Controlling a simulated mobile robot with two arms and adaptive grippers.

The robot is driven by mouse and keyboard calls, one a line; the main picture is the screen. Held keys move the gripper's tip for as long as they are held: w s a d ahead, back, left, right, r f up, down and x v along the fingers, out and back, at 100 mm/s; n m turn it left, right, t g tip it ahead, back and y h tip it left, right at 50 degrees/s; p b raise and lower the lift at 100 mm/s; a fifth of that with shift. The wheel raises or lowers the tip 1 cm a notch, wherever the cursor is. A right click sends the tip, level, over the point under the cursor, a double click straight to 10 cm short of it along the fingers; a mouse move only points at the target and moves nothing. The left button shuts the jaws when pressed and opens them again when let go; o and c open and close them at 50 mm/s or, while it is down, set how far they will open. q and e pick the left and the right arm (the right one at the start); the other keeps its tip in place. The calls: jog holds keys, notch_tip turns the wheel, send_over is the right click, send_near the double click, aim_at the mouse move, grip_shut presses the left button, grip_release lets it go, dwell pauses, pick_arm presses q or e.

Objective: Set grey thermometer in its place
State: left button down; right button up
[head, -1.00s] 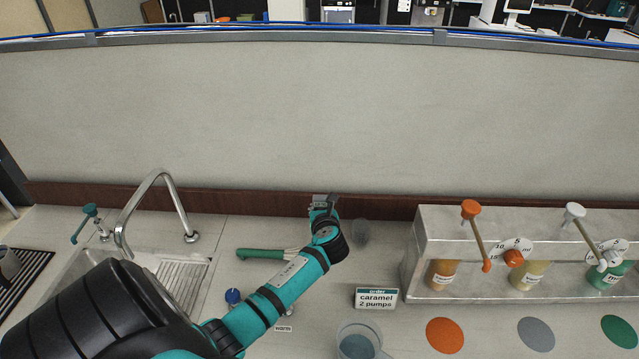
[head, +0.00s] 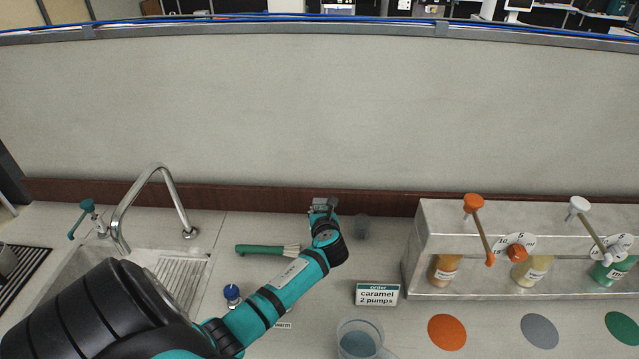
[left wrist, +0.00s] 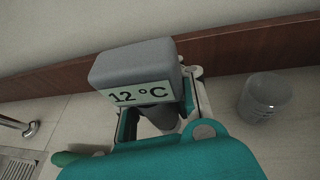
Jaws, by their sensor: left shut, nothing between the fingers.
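The grey thermometer (left wrist: 133,68) has a boxy head whose pale display reads 12 °C. In the left wrist view it stands right at my left gripper (left wrist: 160,120), hiding part of the fingers. In the head view the thermometer (head: 319,205) is a small grey shape at the tip of my left gripper (head: 325,213), close to the back wall. My left gripper is shut with nothing held between its fingers. The thermometer's lower part is hidden. My right gripper is not in view.
A clear cup (head: 361,227) stands just right of my left gripper. A green brush (head: 262,250) lies left of the arm. An order sign (head: 377,295) and a jug (head: 360,342) stand in front. The syrup rack (head: 420,255) is at right, the sink tap (head: 150,180) left.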

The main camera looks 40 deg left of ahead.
pick_arm(q)
jog(key=shift+f, duration=0.45)
jog(key=c, duration=1.4)
grip_release()
